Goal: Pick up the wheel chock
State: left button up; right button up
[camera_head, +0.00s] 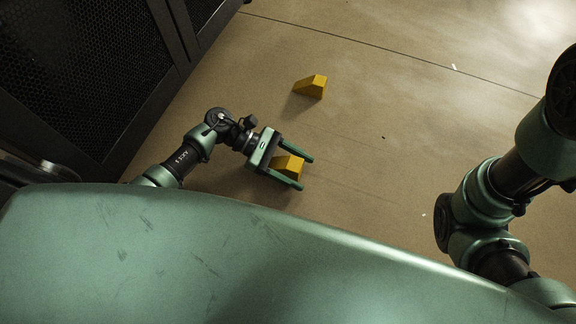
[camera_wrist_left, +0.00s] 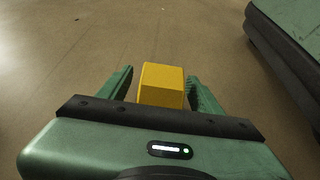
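Two yellow wedge-shaped wheel chocks are on the floor in the head view. The near chock (camera_head: 289,165) lies between the two fingers of my left gripper (camera_head: 298,172). In the left wrist view the same chock (camera_wrist_left: 161,85) sits between the open fingers of the left gripper (camera_wrist_left: 160,88), with a visible gap on the left side and a narrower one on the right. The far chock (camera_head: 311,86) stands alone on the floor, above the gripper in the picture. My right arm (camera_head: 490,195) shows at the right, but its gripper is out of view.
A dark rack with mesh doors (camera_head: 85,75) stands at the upper left, close to my left arm. The brown floor (camera_head: 400,130) is open to the right of the chocks, with a dark seam line across the top and a few small specks.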

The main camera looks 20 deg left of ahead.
pick_arm(q)
grip_shut()
jog(key=shift+r, duration=0.1)
